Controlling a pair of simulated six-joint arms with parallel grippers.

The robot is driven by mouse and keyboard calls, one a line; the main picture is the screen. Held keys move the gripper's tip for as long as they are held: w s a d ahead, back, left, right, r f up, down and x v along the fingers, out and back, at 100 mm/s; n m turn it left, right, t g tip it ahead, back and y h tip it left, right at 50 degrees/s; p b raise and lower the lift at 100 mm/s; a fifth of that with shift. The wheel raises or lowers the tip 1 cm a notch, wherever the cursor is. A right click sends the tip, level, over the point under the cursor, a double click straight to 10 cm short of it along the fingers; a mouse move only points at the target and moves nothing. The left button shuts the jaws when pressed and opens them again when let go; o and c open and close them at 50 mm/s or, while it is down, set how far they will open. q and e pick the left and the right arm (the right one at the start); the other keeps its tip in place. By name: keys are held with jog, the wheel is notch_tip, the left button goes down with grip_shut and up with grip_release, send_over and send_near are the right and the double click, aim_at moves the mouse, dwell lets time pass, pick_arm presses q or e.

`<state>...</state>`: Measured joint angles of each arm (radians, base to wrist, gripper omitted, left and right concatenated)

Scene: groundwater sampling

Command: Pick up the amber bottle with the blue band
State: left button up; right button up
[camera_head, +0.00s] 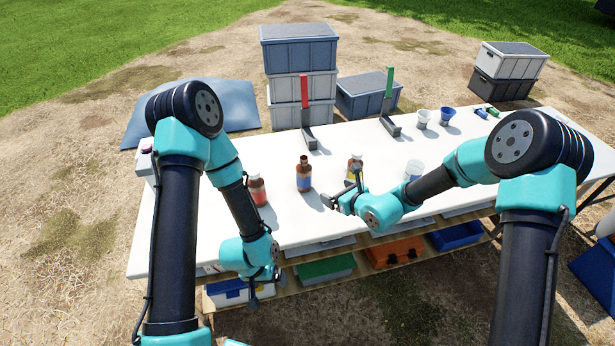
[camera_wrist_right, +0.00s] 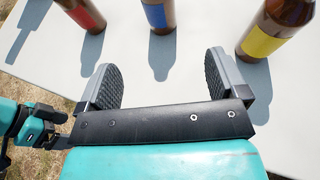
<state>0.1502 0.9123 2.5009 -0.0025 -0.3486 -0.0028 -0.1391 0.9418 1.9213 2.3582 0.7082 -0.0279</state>
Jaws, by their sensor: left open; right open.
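The amber bottle with the blue band (camera_head: 304,178) stands upright on the white table between the other two amber bottles. In the right wrist view this blue-banded bottle (camera_wrist_right: 159,16) is ahead of the gap between my fingers, its top cut off by the frame. My right gripper (camera_head: 340,190) is open and empty, just to the right of and in front of that bottle, not touching it. Both right fingers (camera_wrist_right: 170,82) show clearly. My left gripper (camera_head: 265,289) hangs open and empty at the table's front edge.
A red-banded amber bottle (camera_head: 257,190) stands to the left. A yellow-banded one (camera_head: 354,166) stands close beside my right gripper, partly hidden. A red upright (camera_head: 304,92) and a green upright (camera_head: 389,82) stand farther back. Cups (camera_head: 414,169) are at the right.

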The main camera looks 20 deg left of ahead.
aim_at(309, 178)
jog(key=x, duration=1.2)
jog(key=shift+f, duration=0.15)
jog(key=shift+x, duration=2.6)
jog(key=shift+s+a, duration=0.1)
jog(key=c, duration=1.2)
jog(key=shift+c, duration=0.2)
